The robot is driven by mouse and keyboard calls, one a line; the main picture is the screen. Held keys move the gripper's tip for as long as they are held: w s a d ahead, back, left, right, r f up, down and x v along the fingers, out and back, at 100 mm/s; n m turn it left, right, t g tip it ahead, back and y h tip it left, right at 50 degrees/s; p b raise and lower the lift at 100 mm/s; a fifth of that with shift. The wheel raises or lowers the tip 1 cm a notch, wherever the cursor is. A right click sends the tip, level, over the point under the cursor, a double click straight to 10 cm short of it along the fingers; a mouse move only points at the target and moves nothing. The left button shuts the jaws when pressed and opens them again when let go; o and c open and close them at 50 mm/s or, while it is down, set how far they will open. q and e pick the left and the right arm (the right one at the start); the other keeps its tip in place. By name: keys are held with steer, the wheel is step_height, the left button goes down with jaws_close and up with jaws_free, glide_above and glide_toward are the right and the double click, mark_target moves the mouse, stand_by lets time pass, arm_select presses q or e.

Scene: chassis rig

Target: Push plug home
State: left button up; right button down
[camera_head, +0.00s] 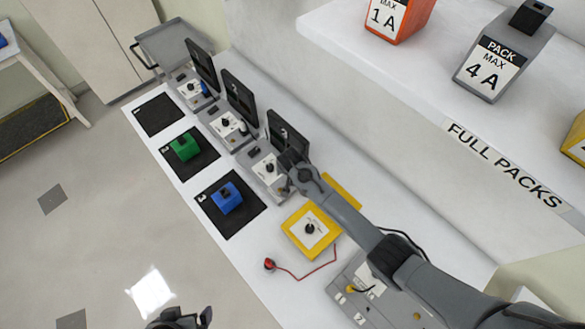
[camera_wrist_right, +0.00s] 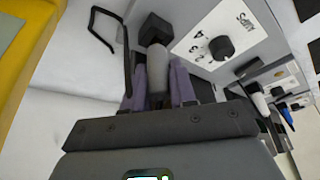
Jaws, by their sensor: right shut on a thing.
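My right gripper (camera_wrist_right: 158,90) has its purple-padded fingers closed around a pale grey plug (camera_wrist_right: 157,68). A black block (camera_wrist_right: 155,28) sits at the plug's far end, beside the charger panel (camera_wrist_right: 195,42) with its black AMPS dial. How deep the plug sits cannot be told. In the head view my right gripper (camera_head: 287,170) is at the nearest charger (camera_head: 268,172), marked 3, and hides the plug there. My left gripper (camera_head: 185,319) is at the bottom edge, partly cut off, away from the bench; its opening is unclear.
Two more chargers (camera_head: 228,126) with upright black screens stand behind. Black mats hold a green pack (camera_head: 184,147) and a blue pack (camera_head: 227,197); the farthest mat (camera_head: 159,115) is empty. A yellow box (camera_head: 311,230) and red lead (camera_head: 305,276) lie nearer. A shelf (camera_head: 400,75) overhangs the right.

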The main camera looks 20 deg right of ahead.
steer(key=shift+f+b, duration=0.4)
steer(key=shift+f, duration=0.35)
steer(key=c, duration=0.8)
jaws_free()
steer(key=shift+r, duration=0.1)
steer(key=shift+s+a+r, duration=0.1)
steer(key=shift+s+r, duration=0.05)
steer(key=shift+r, duration=0.45)
steer(key=v, duration=0.9)
steer(key=shift+s+r+p, duration=0.1)
steer(key=shift+r+p, duration=0.05)
steer(key=shift+p, duration=0.25)
steer(key=shift+s, duration=0.1)
